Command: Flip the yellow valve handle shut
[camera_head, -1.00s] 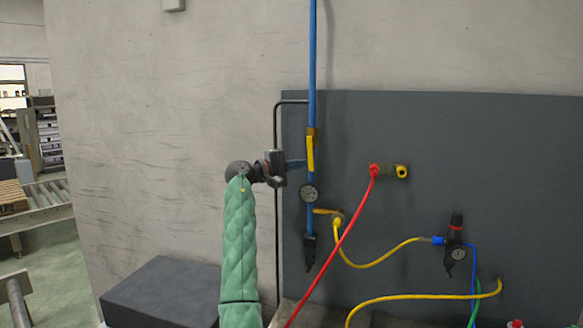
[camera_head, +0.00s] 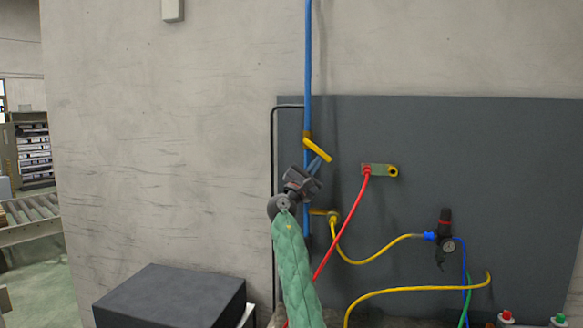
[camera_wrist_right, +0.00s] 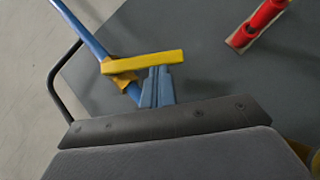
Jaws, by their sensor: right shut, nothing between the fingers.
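The yellow valve handle (camera_head: 317,150) sits on the blue vertical pipe (camera_head: 308,60) in front of the grey panel. It slants down to the right from its brass valve body (camera_head: 307,137). In the right wrist view the handle (camera_wrist_right: 145,62) crosses the pipe at an angle, with the valve body (camera_wrist_right: 124,82) behind its left end. My right gripper (camera_head: 322,162) is just below the handle, its blue fingers (camera_wrist_right: 157,85) shut and empty. The fingertips are at the handle's underside, touching or very close. My left gripper is out of view.
A red hose (camera_head: 342,225) hangs from a fitting (camera_head: 380,170) to the right. A yellow hose (camera_head: 375,258) runs to a regulator (camera_head: 444,235). A dark box (camera_head: 170,297) stands at lower left.

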